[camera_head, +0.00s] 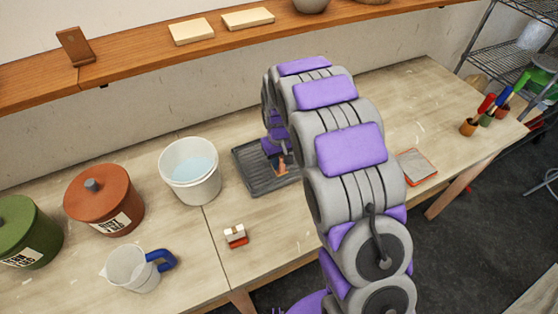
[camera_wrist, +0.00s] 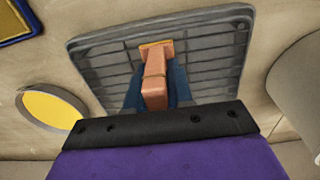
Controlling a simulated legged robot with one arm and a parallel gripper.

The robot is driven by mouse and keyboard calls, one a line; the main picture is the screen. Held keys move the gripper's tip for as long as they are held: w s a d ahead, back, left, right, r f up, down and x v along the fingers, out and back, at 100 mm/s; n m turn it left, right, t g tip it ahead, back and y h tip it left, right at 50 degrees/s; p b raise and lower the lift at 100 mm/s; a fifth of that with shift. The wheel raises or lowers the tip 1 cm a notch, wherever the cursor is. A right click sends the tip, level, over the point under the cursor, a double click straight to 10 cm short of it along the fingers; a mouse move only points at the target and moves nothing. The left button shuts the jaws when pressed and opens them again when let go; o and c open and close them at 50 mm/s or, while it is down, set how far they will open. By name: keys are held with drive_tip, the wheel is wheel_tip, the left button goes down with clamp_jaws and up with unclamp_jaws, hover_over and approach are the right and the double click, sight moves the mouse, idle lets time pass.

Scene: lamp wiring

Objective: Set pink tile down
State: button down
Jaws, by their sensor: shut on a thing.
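A salmon-pink piece (camera_wrist: 154,90), which I take to be the pink tile, is between the blue fingers of my gripper (camera_wrist: 157,88) in the wrist view. It reaches out past the fingertips and has a wider end. It also shows as a small pink shape (camera_head: 282,164) in the head view, under my purple wrist. My gripper is shut on it. Behind it is a grey ribbed tray (camera_wrist: 220,55), which lies on the table in the head view (camera_head: 252,178). I cannot tell whether the piece touches the tray.
A white bucket (camera_head: 192,185) stands left of the tray. A red-brown lidded pot (camera_head: 100,205), a clear jug (camera_head: 130,272) with a blue handle and a small red-and-white block (camera_head: 235,236) are further left or nearer. A grey red-edged pad (camera_head: 416,168) lies right of my arm.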

drive_tip(key=shift+d, duration=0.1)
drive_tip(key=c, duration=1)
unclamp_jaws()
drive_tip(key=shift+f, duration=0.1)
wheel_tip(320, 180, up, 11)
drive_tip(key=shift+w+r+p, duration=0.1)
drive_tip(key=shift+r+p, duration=0.05)
drive_tip(key=shift+p, duration=0.75)
drive_tip(key=shift+r, duration=0.55)
drive_tip(key=s+d+r+m, duration=0.1)
drive_tip(key=s+d+r, duration=0.2)
drive_tip(key=s, duration=0.6)
drive_tip(key=s+d+r+m+g, duration=0.1)
drive_tip(key=s+d+r, duration=0.2)
drive_tip(key=s, duration=0.6)
drive_tip(key=s+d+r+m, duration=0.1)
drive_tip(key=s+d+r, duration=0.2)
drive_tip(key=s, duration=0.5)
drive_tip(key=s+d+m, duration=0.1)
drive_tip(key=s, duration=1.2)
drive_tip(key=shift+d+f+m+g, duration=0.3)
drive_tip(key=shift+d+f+g, duration=0.05)
drive_tip(key=shift+d+g, duration=0.05)
